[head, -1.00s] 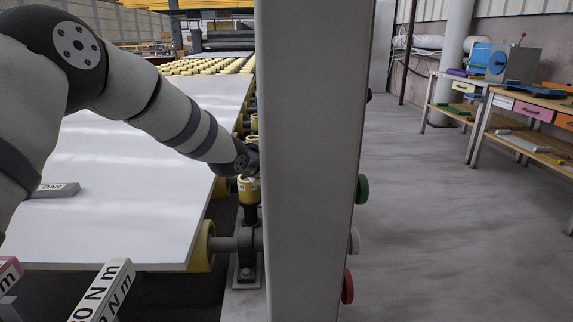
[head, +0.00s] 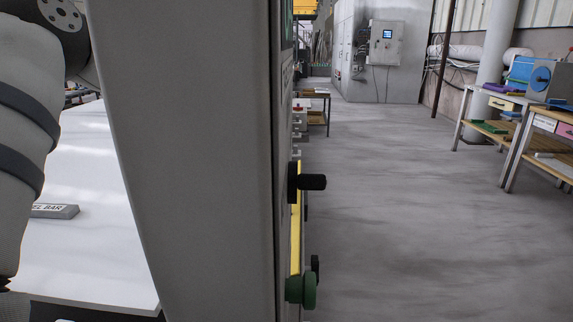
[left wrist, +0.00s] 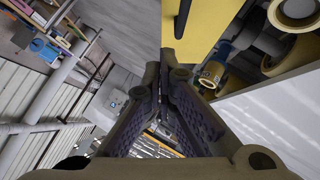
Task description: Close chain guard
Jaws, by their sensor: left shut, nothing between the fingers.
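A yellow panel (left wrist: 192,28), which looks like the chain guard, fills the upper middle of the left wrist view. In the head view a thin yellow strip (head: 296,232) shows edge-on along the right side of a grey upright cabinet; I cannot tell if it is the same part. My left gripper (left wrist: 168,78) is shut and empty, its fingertips close below the yellow panel; I cannot tell if they touch it. In the head view the cabinet hides my left gripper, and only my left arm shows at the left edge. My right gripper is in no view.
The grey cabinet (head: 190,150) stands very close in front, with a black handle (head: 312,182) and a green knob (head: 301,290) sticking out to the right. A pale slab (head: 85,220) with a bar on it lies left. Workbenches (head: 515,110) stand right. The floor between is clear.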

